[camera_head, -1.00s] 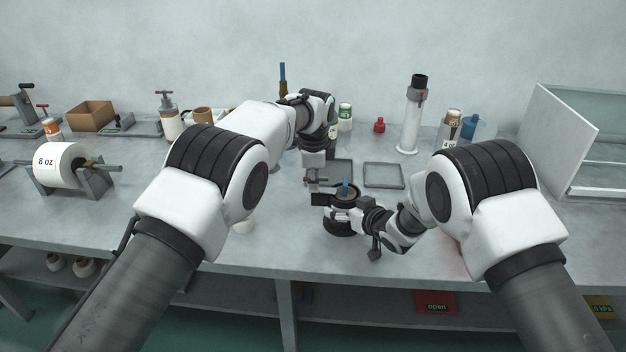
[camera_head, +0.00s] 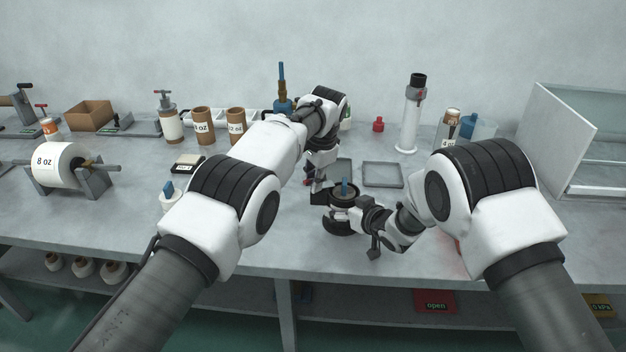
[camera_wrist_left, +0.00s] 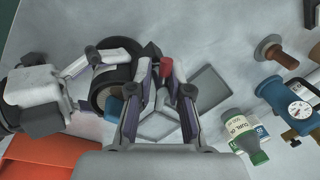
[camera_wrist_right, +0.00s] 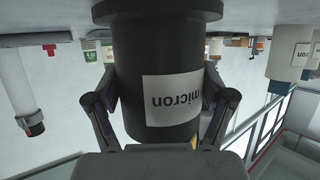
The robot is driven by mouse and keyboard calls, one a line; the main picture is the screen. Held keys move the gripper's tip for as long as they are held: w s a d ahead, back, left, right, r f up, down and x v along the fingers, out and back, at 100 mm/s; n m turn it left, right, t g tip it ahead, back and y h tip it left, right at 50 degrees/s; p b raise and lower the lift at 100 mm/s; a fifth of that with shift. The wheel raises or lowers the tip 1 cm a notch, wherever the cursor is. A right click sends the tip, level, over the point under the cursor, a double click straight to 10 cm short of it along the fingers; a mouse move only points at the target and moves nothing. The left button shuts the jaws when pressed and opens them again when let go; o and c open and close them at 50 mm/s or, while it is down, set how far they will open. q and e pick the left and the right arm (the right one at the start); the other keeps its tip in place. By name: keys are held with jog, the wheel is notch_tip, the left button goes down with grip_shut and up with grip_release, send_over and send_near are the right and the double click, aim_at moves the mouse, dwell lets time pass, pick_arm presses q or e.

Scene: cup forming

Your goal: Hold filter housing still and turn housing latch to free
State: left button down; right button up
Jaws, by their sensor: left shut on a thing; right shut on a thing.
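The filter housing (camera_head: 339,222) is a dark upright cylinder near the bench's front, with a blue piece (camera_head: 345,188) at its top. In the right wrist view the housing (camera_wrist_right: 150,45) carries a white "micron" label, upside down. My right gripper (camera_wrist_right: 160,110) is shut around it, one finger on each side. The housing latch (camera_wrist_left: 166,68) shows as a red end between the fingers of my left gripper (camera_wrist_left: 168,85), beside the housing's round top. My left gripper is shut on it. In the head view my left gripper (camera_head: 317,188) partly hides the latch.
Two shallow grey trays lie behind the housing, one (camera_head: 383,175) clear in view. A white cylinder (camera_head: 410,115), a small red object (camera_head: 378,124) and bottles stand at the back. A roll labelled 8 oz (camera_head: 60,165) is at left. My arms cover much of the bench.

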dwell(0.5)
dwell(0.3)
pick_arm(q)
jog(key=c, duration=1.1)
grip_release()
jog(key=shift+c, duration=0.2)
notch_tip(320, 180, up, 7)
jog(key=s+d, duration=0.1)
jog(key=shift+r, duration=0.2)
